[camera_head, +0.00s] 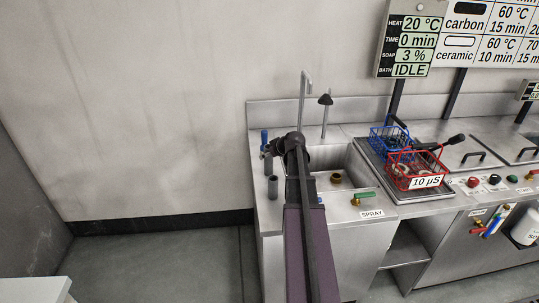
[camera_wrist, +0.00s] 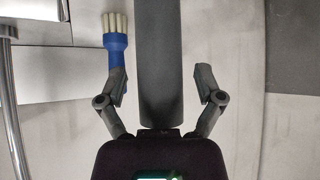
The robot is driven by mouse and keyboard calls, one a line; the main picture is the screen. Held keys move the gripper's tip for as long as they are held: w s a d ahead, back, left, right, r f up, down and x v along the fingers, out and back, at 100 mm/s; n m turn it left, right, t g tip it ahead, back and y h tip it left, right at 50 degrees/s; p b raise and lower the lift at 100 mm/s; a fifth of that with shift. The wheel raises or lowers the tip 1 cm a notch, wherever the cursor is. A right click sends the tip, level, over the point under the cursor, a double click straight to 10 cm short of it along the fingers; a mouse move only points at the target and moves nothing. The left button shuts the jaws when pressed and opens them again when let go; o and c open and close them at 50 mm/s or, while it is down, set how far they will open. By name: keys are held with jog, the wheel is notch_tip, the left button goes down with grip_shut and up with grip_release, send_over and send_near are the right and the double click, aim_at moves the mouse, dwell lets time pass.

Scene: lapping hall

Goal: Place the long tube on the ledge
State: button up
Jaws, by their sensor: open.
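In the wrist view my gripper (camera_wrist: 162,88) is open. A dark grey tube (camera_wrist: 158,50) runs lengthwise between its fingers, with a gap on each side; its far end is cut off at the top. In the head view two dark grey cylinders stand on the left rim of the sink unit, one at the front (camera_head: 273,188) and one behind it (camera_head: 268,162). I cannot tell which is the long tube. My arm hides most of my gripper in the head view. No ledge is clearly identifiable; the narrow steel rim (camera_head: 259,205) left of the basin holds the cylinders.
A blue brush with pale bristles (camera_wrist: 115,45) is close beside my left finger. A tall tap (camera_head: 303,95) rises behind my arm. Blue (camera_head: 389,139) and red (camera_head: 413,172) wire baskets stand right of the basin. The floor on the left (camera_head: 160,265) is clear.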

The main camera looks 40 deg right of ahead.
jog(key=shift+r, duration=0.15)
jog(key=p+v, duration=0.8)
jog(key=v, duration=0.4)
dwell(0.3)
jog(key=shift+a, duration=0.1)
dwell(0.7)
jog(key=w+a+f+g+y, duration=0.2)
jog(key=a, duration=1.1)
jog(key=s+a+f+g, duration=0.1)
jog(key=s+a+g, duration=0.1)
jog(key=a, duration=0.8)
jog(key=s+a+f+g+h, duration=0.1)
jog(key=s+a+g, duration=0.2)
jog(key=a, duration=0.7)
jog(key=s+a+f+g+h, duration=0.1)
jog(key=s+a, duration=0.3)
jog(key=a, duration=0.6)
jog(key=shift+s+f+g, duration=0.35)
jog(key=shift+f+g, duration=0.15)
jog(key=shift+g, duration=0.3)
